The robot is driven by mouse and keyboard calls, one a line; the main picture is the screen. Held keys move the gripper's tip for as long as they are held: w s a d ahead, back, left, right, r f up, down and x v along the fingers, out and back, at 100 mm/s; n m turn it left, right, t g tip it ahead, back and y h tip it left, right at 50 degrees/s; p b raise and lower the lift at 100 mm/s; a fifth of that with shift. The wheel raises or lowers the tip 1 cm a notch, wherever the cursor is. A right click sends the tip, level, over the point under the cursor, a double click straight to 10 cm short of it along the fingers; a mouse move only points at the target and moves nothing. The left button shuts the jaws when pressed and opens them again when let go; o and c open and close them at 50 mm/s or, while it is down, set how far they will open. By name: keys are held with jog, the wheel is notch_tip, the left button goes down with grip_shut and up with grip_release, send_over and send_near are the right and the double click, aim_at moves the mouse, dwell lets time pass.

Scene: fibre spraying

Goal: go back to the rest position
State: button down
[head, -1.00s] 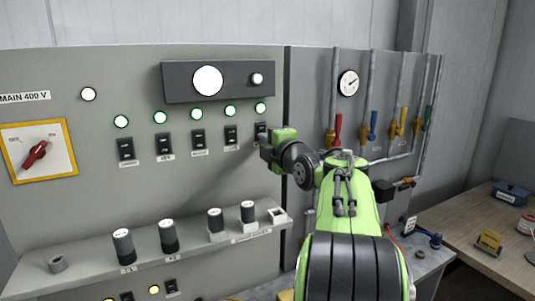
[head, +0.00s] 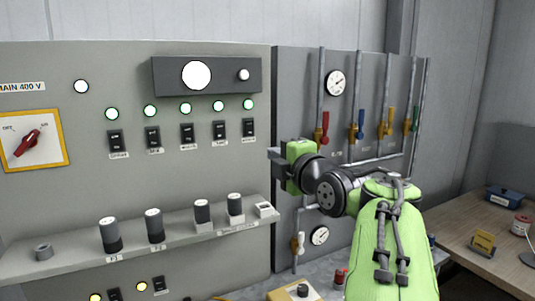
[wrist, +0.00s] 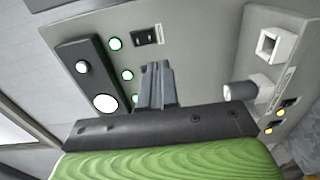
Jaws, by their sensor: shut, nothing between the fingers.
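My gripper (head: 274,168) is in front of the grey control panel (head: 60,75), near its right edge, to the right of and below the row of black switches. In the wrist view the gripper (wrist: 158,66) has its fingers together with nothing between them. The rightmost black switch (head: 249,128) is clear of the gripper in the head view. A black switch also shows ahead of the fingers in the wrist view (wrist: 147,36). My green arm reaches in from the lower right.
A shelf (head: 75,255) with several dark cylinders juts out below the switches. Pipes with coloured valve handles, such as the red one (head: 325,122), stand right of the panel. A wooden table (head: 455,225) is at the right. A red rotary switch (head: 27,143) is at the left.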

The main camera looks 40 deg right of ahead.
jog(key=shift+s+a+f, duration=0.15)
jog(key=shift+s+a, duration=0.05)
jog(key=shift+s, duration=0.45)
